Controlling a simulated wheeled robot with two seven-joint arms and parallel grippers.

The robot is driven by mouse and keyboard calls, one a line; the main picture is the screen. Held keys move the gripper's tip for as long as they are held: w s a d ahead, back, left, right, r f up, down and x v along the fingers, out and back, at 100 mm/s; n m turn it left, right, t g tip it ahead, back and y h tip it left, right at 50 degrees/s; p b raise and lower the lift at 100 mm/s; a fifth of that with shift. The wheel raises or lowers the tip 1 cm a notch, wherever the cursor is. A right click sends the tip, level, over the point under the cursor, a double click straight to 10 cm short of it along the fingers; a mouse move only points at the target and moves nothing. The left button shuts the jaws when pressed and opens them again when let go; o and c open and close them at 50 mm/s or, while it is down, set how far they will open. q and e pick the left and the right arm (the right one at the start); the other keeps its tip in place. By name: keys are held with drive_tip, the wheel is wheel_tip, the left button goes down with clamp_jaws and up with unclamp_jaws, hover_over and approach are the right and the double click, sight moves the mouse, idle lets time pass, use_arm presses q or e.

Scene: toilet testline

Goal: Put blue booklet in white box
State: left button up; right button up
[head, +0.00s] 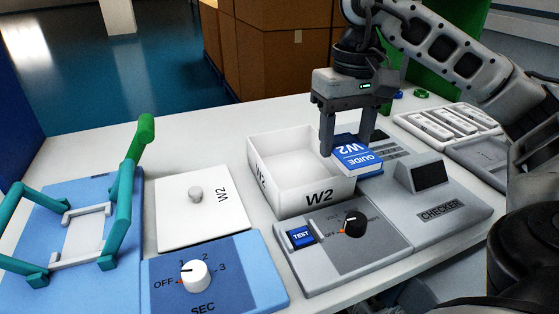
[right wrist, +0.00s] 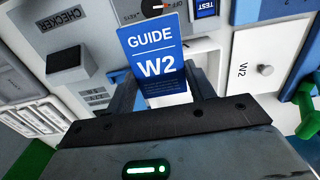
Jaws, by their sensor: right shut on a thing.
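The blue booklet (head: 358,155), marked GUIDE W2, is held by my right gripper (head: 346,146) just right of the white box. My right gripper points down and is shut on the booklet, which shows between its fingers in the right wrist view (right wrist: 157,62). The white box (head: 318,198), marked W2, stands open at the top and looks empty inside. The booklet is close to the box's right rim; whether they touch cannot be told. My left gripper is not in view.
A grey checker (head: 438,207) with a dark screen and knob stands right of and before the box. A white W2 lid plate (head: 196,220), a blue timer panel (head: 215,280) and a teal-handled fixture (head: 85,235) lie left. A tray (head: 450,125) lies back right.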

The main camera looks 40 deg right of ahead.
drive_tip(key=w+d+f, duration=0.1)
drive_tip(key=w+f, duration=0.3)
drive_tip(key=w, duration=0.4)
drive_tip(key=b, duration=0.2)
hover_over(297, 174)
drive_tip(key=s, duration=0.2)
drive_tip(key=f, duration=0.4)
drive_tip(key=shift+w+a, duration=0.2)
drive_tip(key=shift+w+f, duration=0.35)
drive_tip(key=shift+w, duration=0.1)
drive_tip(key=shift+w+d+f, duration=0.1)
drive_tip(key=shift+w+f, duration=0.05)
drive_tip(key=shift+f, duration=0.1)
drive_tip(key=f, duration=0.3)
drive_tip(key=shift+w+f+b, duration=0.2)
drive_tip(key=shift+b, duration=0.1)
drive_tip(key=shift+f, duration=0.1)
